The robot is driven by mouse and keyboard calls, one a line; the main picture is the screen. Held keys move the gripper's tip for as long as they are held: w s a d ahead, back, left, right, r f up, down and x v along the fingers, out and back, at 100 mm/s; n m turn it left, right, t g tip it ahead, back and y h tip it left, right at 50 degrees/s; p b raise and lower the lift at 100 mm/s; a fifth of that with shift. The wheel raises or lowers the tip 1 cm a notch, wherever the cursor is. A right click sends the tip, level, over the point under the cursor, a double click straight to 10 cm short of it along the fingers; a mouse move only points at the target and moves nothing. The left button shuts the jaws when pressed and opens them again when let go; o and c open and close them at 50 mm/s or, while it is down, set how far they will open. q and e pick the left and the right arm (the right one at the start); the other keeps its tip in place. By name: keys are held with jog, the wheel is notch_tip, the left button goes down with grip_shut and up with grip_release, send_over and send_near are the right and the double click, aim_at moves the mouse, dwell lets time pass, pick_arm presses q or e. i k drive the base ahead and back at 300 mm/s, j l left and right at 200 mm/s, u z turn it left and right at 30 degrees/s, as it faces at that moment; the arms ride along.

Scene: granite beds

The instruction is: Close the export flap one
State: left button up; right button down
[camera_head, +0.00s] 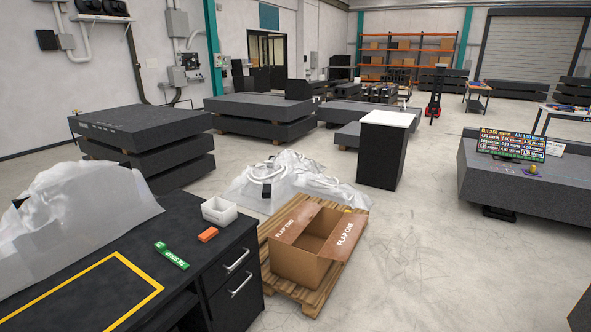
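An open brown cardboard box (295,265) stands on a wooden pallet on the floor, right of the black cabinet. Its right flap (347,236) carries white lettering that appears to read FLAP ONE. That flap is open and stands up and away from the opening. The opposite left flap (298,222), lettered FLAP TWO, is also open. The inside of the box shows between them, and I see nothing in it. Neither of my grippers is in view.
The black cabinet (205,258) at the left bears a white bin (219,211), an orange block (208,234) and a green tool (172,256). Plastic sheeting (290,178) lies behind the pallet (312,298). A black pedestal (381,155) stands behind right. Floor right of the pallet is clear.

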aim_at(339, 246)
jog(key=i+l+u, duration=0.15)
jog(key=i+l, duration=0.55)
jog(key=i+l+u, duration=0.15)
jog(key=i+l, duration=0.55)
jog(key=l, duration=0.15)
jog(key=i+l+u, duration=0.1)
jog(key=i+l, duration=0.25)
jog(key=i, duration=0.2)
jog(key=i+l+u, duration=0.1)
jog(key=i+l, duration=0.3)
jog(key=i, duration=0.2)
